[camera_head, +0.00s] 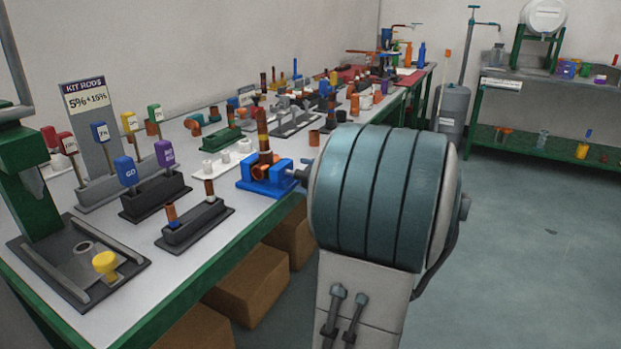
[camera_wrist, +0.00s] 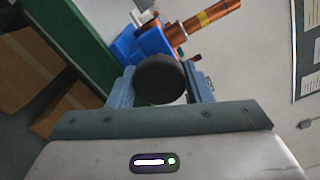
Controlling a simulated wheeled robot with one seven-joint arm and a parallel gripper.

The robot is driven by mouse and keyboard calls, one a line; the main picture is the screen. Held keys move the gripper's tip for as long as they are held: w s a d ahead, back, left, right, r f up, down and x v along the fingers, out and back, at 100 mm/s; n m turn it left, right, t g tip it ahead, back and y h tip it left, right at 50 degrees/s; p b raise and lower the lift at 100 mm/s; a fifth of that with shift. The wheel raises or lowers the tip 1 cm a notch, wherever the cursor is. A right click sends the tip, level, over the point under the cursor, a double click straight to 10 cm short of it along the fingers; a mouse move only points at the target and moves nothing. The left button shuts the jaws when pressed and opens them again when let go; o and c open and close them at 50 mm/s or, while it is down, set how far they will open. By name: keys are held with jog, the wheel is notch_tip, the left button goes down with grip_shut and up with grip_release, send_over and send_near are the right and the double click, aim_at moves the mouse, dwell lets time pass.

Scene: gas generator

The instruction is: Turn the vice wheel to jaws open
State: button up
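The blue vice (camera_head: 262,178) stands at the front edge of the long bench, with an upright copper-coloured rod (camera_head: 263,135) and ring at its jaws. In the wrist view the vice (camera_wrist: 150,43) is partly hidden behind its dark round wheel (camera_wrist: 160,80). My gripper (camera_wrist: 160,88) has one finger on each side of the wheel, very near its rim. I cannot tell whether both fingers press on it. In the head view my arm hides the fingers and most of the wheel. The width of the jaw gap is not clear.
Colour-tagged kit rods in dark stands (camera_head: 155,193) and a small dark rack (camera_head: 195,222) stand left of the vice. White holders (camera_head: 227,160) stand behind it. Cardboard boxes (camera_head: 250,287) sit under the bench. The floor (camera_head: 530,240) to the right is clear.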

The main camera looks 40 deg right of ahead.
jog(key=o, duration=0.4)
jog(key=shift+c, duration=0.2)
jog(key=p+v, duration=0.2)
jog(key=v, duration=1.2)
jog(key=shift+p, duration=0.3)
jog(key=shift+w+f, duration=0.1)
jog(key=w+a+r+n+g+y+p, duration=0.1)
jog(key=w+a+r+n+g+p, duration=0.2)
jog(key=a+g+p, duration=0.6)
jog(key=w+a+r+n+g+y+p, duration=0.1)
jog(key=a+r+n+g+p, duration=0.3)
jog(key=a, duration=1)
jog(key=s+a+r+n+h+p, duration=0.4)
jog(key=a+r+n+h+p, duration=0.4)
jog(key=p, duration=0.8)
notch_tip(320, 180, up, 3)
jog(key=a+n, duration=0.1)
jog(key=n, duration=0.2)
jog(key=shift+g+h+p, duration=0.4)
